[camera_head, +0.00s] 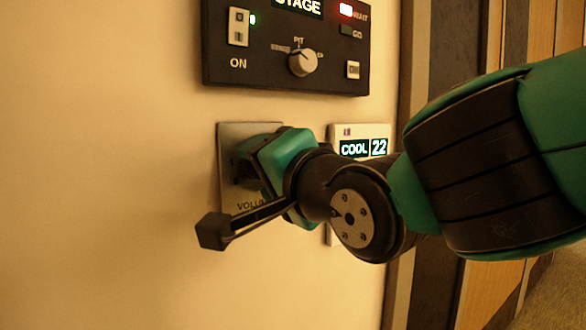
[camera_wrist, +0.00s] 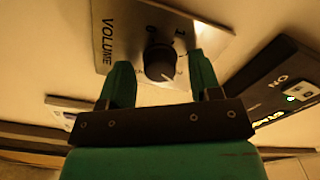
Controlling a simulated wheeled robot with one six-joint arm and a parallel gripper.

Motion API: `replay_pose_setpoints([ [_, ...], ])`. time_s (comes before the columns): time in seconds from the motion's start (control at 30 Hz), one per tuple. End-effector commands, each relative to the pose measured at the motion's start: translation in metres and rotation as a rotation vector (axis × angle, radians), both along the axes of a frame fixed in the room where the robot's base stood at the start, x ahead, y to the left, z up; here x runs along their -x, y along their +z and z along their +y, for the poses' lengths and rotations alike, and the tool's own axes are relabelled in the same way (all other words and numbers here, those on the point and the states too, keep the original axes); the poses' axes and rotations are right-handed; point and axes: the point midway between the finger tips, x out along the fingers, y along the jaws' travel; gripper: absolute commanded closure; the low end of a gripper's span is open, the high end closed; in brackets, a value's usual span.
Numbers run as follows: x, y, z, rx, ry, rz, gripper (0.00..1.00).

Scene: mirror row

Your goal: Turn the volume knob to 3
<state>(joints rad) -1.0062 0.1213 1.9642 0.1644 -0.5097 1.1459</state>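The volume plate (camera_head: 235,131) is a grey metal square on the wall, mostly behind my gripper in the head view. In the wrist view the plate (camera_wrist: 122,35) carries the word VOLUME and small numbers, with a 1 legible. The dark round volume knob (camera_wrist: 159,60) stands out from it, with a small pale mark near its lower edge. The knob's exact setting cannot be read. My gripper (camera_wrist: 160,66) is open, with one green finger on each side of the knob and visible gaps between. The knob is hidden in the head view.
A black stage panel (camera_head: 270,75) with a switch, a selector knob (camera_head: 302,62) and lights is above the plate. A white thermostat (camera_head: 361,132) reading COOL 22 is to its right, partly behind my arm. The wall at left is bare.

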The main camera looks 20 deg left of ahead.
Motion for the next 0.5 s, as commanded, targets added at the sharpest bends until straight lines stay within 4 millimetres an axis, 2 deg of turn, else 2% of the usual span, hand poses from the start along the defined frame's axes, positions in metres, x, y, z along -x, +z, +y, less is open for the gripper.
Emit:
replay_pose_setpoints([
  [0.27,0.007,0.000,-0.007,-0.001,0.002,-0.001,0.42],
  [0.37,0.018,0.000,-0.020,0.000,0.002,0.000,0.42],
  [0.5,0.041,0.000,-0.047,-0.002,0.002,-0.001,0.42],
])
